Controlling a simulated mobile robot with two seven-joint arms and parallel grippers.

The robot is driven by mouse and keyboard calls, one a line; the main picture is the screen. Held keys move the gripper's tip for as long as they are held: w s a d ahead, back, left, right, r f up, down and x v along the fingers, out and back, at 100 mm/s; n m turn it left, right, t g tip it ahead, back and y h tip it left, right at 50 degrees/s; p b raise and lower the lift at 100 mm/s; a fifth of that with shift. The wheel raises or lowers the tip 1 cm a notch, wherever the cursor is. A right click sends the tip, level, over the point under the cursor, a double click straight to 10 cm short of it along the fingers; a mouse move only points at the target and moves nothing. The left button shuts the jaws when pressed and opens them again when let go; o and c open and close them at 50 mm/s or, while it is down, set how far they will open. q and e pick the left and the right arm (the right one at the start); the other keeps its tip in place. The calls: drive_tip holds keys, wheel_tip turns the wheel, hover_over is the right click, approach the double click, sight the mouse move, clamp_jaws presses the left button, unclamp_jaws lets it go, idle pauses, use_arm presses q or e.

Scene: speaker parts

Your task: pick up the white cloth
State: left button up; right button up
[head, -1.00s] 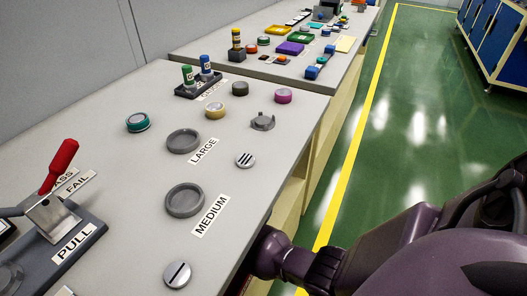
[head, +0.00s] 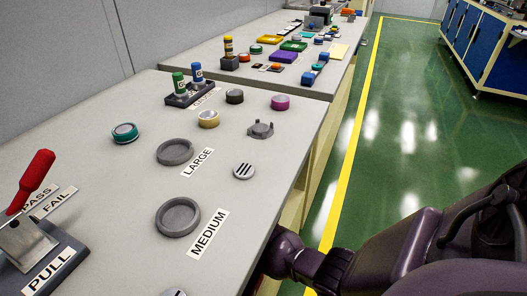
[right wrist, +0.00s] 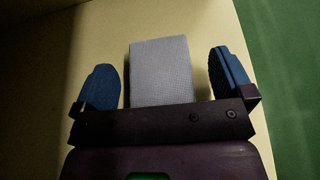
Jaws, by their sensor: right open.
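In the right wrist view, a pale grey-white rectangular piece (right wrist: 162,72) with a fine woven-looking texture shows between my fingers. It looks like the white cloth, but it is in shade and its lower end is hidden behind the gripper's dark palm bar. My right gripper (right wrist: 169,78) is open. Its two blue fingers stand on either side of the piece, with a visible gap on each side. In the head view only my purple right arm shows, low on the right beside the bench; its gripper is hidden. My left gripper is out of view.
The grey bench (head: 120,180) carries round trays marked LARGE (head: 175,152) and MEDIUM (head: 178,217), small discs, bottles and a red-handled lever (head: 30,182). A second bench stands beyond. Green floor (head: 395,150) is clear to the right, with a blue cabinet (head: 485,50) at the back.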

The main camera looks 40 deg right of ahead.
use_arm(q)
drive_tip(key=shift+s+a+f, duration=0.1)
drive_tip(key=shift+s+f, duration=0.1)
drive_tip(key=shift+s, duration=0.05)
use_arm(e)
drive_tip(key=shift+r, duration=0.1)
drive_tip(key=c, duration=1)
drive_tip(key=shift+r, duration=0.1)
drive_tip(key=shift+w+r, duration=0.15)
drive_tip(key=shift+r, duration=0.2)
drive_tip(key=r+p, duration=0.3)
drive_tip(key=r, duration=0.2)
drive_tip(key=shift+w, duration=0.2)
drive_tip(key=r, duration=0.1)
drive_tip(key=r+p, duration=0.2)
drive_tip(key=r, duration=0.1)
drive_tip(key=shift+s+r, duration=0.1)
drive_tip(key=shift+s, duration=0.2)
drive_tip(key=o, duration=0.4)
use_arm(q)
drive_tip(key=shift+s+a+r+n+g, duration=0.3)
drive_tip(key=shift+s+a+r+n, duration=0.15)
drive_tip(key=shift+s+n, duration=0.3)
use_arm(e)
drive_tip(key=c, duration=0.5)
